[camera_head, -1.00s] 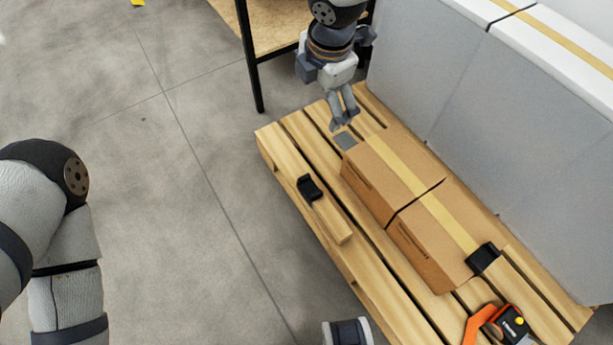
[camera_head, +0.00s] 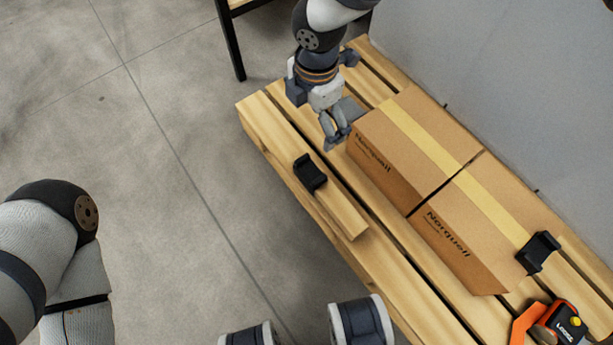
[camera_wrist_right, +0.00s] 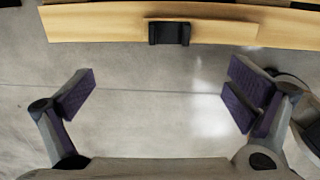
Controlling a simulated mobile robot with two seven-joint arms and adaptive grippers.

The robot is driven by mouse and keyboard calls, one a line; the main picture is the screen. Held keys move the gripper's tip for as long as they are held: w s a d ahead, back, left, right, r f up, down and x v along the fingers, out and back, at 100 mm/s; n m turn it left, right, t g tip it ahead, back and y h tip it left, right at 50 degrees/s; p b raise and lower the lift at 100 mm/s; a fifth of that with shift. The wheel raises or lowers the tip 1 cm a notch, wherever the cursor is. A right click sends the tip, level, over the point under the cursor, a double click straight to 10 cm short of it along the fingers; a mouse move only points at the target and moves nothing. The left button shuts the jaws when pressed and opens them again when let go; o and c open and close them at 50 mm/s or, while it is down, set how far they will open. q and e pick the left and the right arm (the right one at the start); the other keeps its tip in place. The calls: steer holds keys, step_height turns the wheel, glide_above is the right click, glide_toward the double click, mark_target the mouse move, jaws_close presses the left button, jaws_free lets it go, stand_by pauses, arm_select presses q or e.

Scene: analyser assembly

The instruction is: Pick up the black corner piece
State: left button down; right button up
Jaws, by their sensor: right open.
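One black corner piece (camera_head: 310,173) sits on a short wooden block (camera_head: 345,212) along the left edge of the pallet. It also shows at the top middle of the right wrist view (camera_wrist_right: 169,33). A second black corner piece (camera_head: 538,252) sits at the right end of the cardboard boxes. My right gripper (camera_head: 338,130) is above the pallet, beyond the first corner piece and apart from it. In the right wrist view my right gripper (camera_wrist_right: 160,92) is open and empty, its fingers wide apart. My left gripper is out of view.
Two taped cardboard boxes (camera_head: 445,245) stand on the wooden pallet (camera_head: 395,310), close beside my right gripper. An orange and black tool (camera_head: 550,325) lies at the lower right. A tall grey block (camera_head: 480,75) stands behind the boxes. The floor left of the pallet is clear.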

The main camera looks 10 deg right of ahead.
steer(key=b, duration=0.4)
glide_toward(311, 173)
steer(key=shift+g, duration=0.4)
steer(key=f+b, duration=0.1)
steer(key=f, duration=0.1)
steer(key=f+b, duration=0.2)
steer(key=f, duration=0.1)
steer(key=f+b, duration=0.2)
steer(key=shift+w+a+f, duration=0.1)
steer(key=shift+w+f, duration=0.2)
steer(key=shift+w, duration=0.1)
steer(key=shift+f, duration=0.4)
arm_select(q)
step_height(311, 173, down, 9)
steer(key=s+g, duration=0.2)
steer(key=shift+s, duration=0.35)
arm_select(e)
steer(key=shift+r, duration=0.2)
steer(key=c, duration=1.1)
